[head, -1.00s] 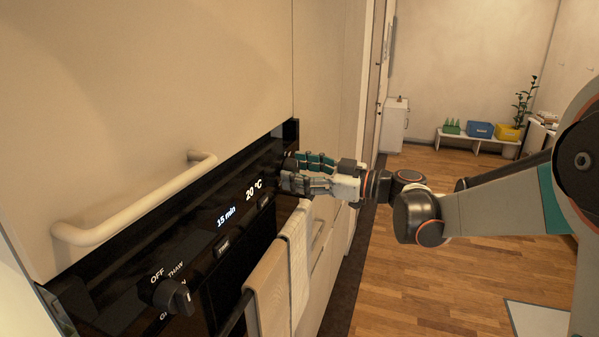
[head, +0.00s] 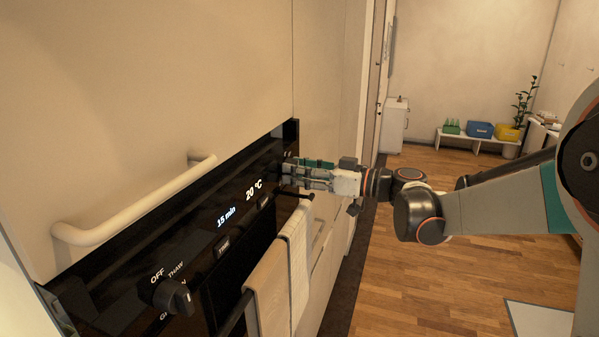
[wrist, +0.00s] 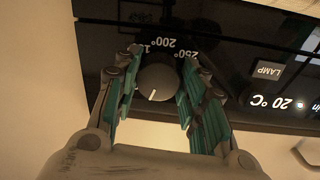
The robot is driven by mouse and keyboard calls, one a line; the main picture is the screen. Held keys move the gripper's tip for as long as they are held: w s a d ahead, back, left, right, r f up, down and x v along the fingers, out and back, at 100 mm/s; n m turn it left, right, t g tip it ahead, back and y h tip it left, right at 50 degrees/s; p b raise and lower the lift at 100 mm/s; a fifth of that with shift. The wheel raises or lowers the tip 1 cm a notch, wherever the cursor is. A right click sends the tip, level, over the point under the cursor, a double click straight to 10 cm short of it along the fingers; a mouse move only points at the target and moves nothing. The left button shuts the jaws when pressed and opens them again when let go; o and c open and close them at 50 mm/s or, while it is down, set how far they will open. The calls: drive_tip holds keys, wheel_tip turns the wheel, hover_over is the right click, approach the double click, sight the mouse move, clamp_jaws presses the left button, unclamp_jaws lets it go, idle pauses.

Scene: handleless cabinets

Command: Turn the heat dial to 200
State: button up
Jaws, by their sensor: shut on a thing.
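The heat dial (wrist: 157,82) is a dark round knob on the black oven panel, seen between my fingers in the wrist view. Its white mark points to the lower part of that picture, away from the upside-down 200° label (wrist: 174,43). A 250° label (wrist: 184,57) is printed beside it. My gripper (wrist: 161,60) has its teal-padded fingers on both sides of the dial and is shut on it. In the head view my gripper (head: 291,171) reaches the panel's far end and mostly hides the dial. The temperature display (head: 254,190) reads 20 °C.
A second knob (head: 173,297) with OFF and THAW labels sits at the panel's near end. A pale bar handle (head: 135,204) sticks out above the panel. Towels (head: 284,277) hang on the oven handle below. The floor to the right is open.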

drive_tip(key=m, duration=0.8)
drive_tip(key=shift+r, duration=0.1)
drive_tip(key=m, duration=0.4)
drive_tip(key=shift+r+g, duration=0.1)
drive_tip(key=shift+g, duration=0.3)
drive_tip(key=m, duration=0.3)
drive_tip(key=shift+m+g, duration=0.3)
drive_tip(key=m, duration=0.4)
drive_tip(key=shift+r, duration=0.1)
drive_tip(key=m, duration=0.3)
drive_tip(key=shift+m, duration=0.4)
drive_tip(key=m, duration=0.4)
drive_tip(key=shift+w+y+b, duration=0.1)
drive_tip(key=shift+y+b, duration=0.2)
drive_tip(key=shift+m, duration=1.6)
